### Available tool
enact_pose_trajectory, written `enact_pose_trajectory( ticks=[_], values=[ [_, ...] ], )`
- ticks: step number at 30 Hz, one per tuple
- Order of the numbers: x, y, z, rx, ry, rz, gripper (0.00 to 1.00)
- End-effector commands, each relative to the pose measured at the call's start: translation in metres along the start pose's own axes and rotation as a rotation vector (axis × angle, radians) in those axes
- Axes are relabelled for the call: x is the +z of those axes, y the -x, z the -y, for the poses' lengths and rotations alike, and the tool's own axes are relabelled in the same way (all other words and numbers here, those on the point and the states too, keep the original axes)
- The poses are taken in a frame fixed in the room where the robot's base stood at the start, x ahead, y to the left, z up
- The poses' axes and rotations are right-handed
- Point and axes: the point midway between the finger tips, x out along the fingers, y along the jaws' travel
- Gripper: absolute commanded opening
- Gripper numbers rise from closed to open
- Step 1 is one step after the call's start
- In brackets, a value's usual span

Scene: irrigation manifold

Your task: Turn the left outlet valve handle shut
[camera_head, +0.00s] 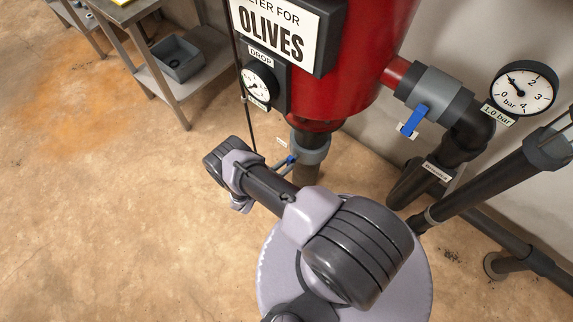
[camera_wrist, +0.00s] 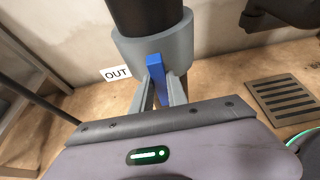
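In the wrist view a blue valve handle (camera_wrist: 156,68) stands out from a grey valve body (camera_wrist: 125,45) on a dark vertical pipe. A white tag (camera_wrist: 115,73) reading OUT is just left of it. My gripper (camera_wrist: 160,82) has one finger on each side of the handle. I cannot tell whether the fingers press on it. In the head view my gripper (camera_head: 285,165) reaches this blue handle (camera_head: 291,159) on the grey valve (camera_head: 312,149) below the red tank. My arm hides part of the pipe below.
A second blue handle (camera_head: 414,121) sits on a grey valve at the right, near a pressure gauge (camera_head: 523,89). The red tank (camera_head: 365,60) and dark pipes crowd the right. A floor grate (camera_wrist: 285,97) lies at right. The floor at left is open, before a metal bench (camera_head: 160,75).

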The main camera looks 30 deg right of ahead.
Motion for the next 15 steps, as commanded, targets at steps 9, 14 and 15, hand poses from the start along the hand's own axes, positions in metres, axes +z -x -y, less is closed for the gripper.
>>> enact_pose_trajectory(
  ticks=[9,14,15],
  values=[
    [0.0001,0.0003,0.0007,0.005,-0.012,0.000,0.00],
    [0.0005,0.0005,0.0019,0.028,-0.067,-0.001,0.00],
    [0.0005,0.0005,0.0022,0.037,-0.088,-0.001,0.00]
  ],
)
